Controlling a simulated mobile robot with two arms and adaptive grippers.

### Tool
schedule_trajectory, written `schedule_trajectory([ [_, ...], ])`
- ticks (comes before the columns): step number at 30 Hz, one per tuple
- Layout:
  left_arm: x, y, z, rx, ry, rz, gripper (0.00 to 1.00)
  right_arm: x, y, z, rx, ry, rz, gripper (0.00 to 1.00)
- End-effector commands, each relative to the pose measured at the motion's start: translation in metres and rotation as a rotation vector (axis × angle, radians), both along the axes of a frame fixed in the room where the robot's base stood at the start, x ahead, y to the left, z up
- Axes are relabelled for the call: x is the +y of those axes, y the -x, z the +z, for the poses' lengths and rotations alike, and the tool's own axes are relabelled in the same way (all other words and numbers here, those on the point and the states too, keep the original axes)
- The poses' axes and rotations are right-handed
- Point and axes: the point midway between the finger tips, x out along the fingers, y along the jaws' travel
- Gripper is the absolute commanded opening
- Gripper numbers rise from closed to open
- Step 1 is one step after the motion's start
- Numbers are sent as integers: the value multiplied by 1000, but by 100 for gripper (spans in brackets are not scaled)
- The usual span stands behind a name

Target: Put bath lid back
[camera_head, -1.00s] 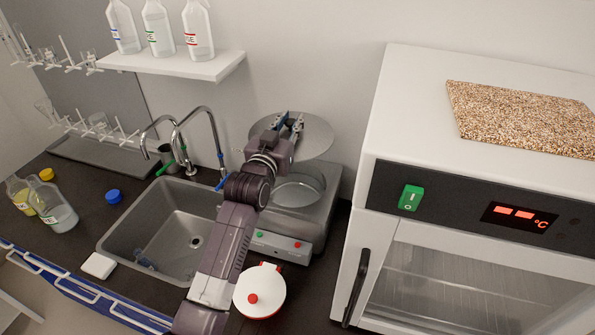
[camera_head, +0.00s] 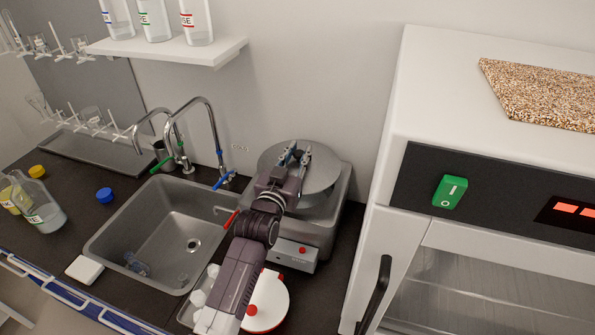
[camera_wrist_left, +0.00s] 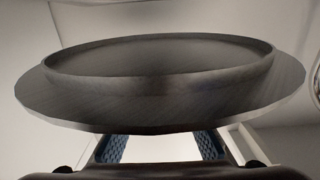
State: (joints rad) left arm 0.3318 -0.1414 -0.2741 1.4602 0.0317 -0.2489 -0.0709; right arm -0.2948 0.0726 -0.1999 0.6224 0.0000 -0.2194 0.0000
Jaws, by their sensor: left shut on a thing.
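The bath lid (camera_head: 325,176) is a grey round metal disc in the head view. It lies over the steel bath (camera_head: 340,212) and hides most of its opening. Whether the lid touches the bath rim I cannot tell. My left gripper (camera_head: 294,153) is at the lid's upper side in the picture and is shut on it. In the left wrist view the lid (camera_wrist_left: 160,98) fills the upper middle, with a raised ring showing, and blue finger pads show below it. My right gripper is not in view.
The sink (camera_head: 150,235) and its tall taps (camera_head: 215,135) are left of the bath. The white oven (camera_head: 420,170) stands close on the right. A white round item with a red knob (camera_head: 268,298) is in front. Bottles stand on a shelf (camera_head: 170,50) above.

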Motion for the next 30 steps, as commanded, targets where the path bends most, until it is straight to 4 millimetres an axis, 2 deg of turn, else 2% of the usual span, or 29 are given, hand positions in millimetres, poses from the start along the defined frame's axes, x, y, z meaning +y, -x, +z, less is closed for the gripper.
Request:
schedule_trajectory([
  [4, -1, 2, -7, -6, 2, -1, 0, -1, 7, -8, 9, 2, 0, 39],
  [12, -4, 10, -42, -4, 2, -2, 0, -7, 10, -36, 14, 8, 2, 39],
  [20, -5, 11, -40, -6, 2, -3, 0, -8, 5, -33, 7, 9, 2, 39],
  [30, -5, 11, -51, -5, 2, -2, 0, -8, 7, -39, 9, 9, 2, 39],
])
